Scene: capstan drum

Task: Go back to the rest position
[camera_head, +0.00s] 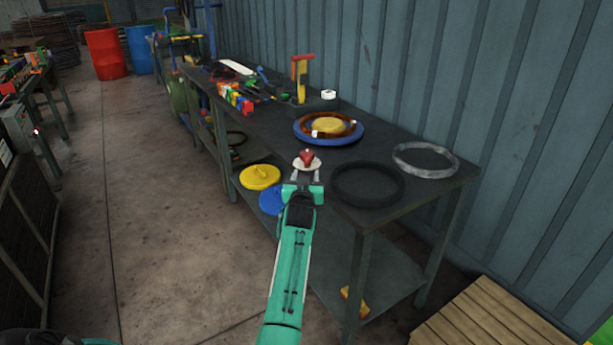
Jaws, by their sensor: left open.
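My left gripper (304,178) is at the front edge of the dark workbench (385,216), its arm reaching up from the bottom of the view. It is open. A small red piece on a white round base (307,161) shows just beyond the fingertips; I cannot tell whether the fingers touch it. Behind it on the bench lies a blue disc (345,137) with a brown ring (350,127) and a yellow centre (327,126). A black ring (367,198) lies to the right of the gripper, and a grey ring (452,170) lies further right. My right gripper is not in view.
Colourful blocks (236,99) and a yellow tool with a red handle (302,80) stand further back on the bench. A yellow lid (260,177) and a blue disc (271,200) are on the lower shelf. A wooden pallet (480,318) lies at lower right. The floor at left is clear.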

